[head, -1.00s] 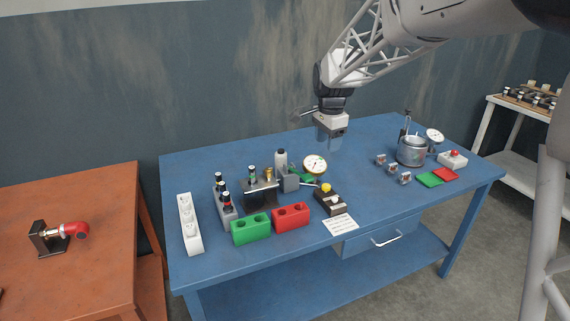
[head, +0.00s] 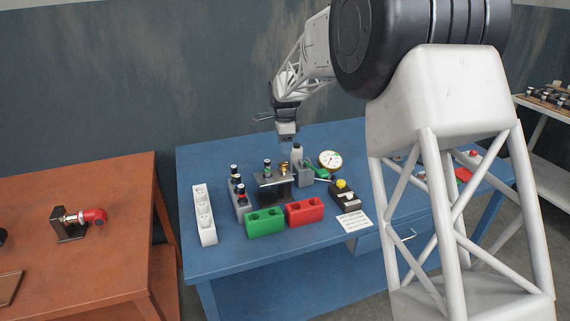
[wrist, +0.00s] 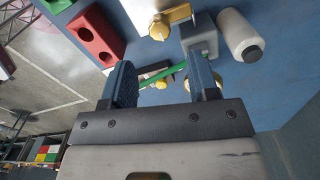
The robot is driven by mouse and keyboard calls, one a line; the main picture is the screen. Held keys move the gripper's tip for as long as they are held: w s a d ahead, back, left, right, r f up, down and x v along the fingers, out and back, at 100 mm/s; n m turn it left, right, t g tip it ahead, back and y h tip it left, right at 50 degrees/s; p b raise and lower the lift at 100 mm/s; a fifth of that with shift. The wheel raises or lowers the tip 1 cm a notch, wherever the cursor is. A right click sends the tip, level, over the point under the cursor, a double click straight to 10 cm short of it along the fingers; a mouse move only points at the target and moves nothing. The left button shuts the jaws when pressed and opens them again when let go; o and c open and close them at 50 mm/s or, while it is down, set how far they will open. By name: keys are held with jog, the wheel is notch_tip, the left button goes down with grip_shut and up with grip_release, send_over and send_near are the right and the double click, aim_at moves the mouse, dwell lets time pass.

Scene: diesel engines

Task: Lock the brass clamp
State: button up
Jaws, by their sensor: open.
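The brass clamp (head: 284,167) is a small brass piece on top of a dark fixture (head: 272,188) on the blue bench. In the wrist view a brass lever-like part (wrist: 178,14) shows near the top, beyond my fingers; its locking state is too small to tell. My gripper (head: 287,139) hangs above and behind the fixture, apart from it. In the wrist view my gripper (wrist: 161,80) is open, with nothing held between its two fingers. A green handle (wrist: 170,70) shows beyond the fingers.
A white bottle (head: 297,152), a dial gauge (head: 330,160), small dark-topped bottles (head: 235,180), a green block (head: 265,222) and a red block (head: 304,211) crowd around the fixture. A white socket strip (head: 204,215) lies left. My arm hides part of the bench's right side.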

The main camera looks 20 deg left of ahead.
aim_at(285, 162)
jog(key=shift+f, duration=0.15)
jog(key=shift+f, duration=3.7)
jog(key=shift+c, duration=0.2)
jog(key=c, duration=0.9)
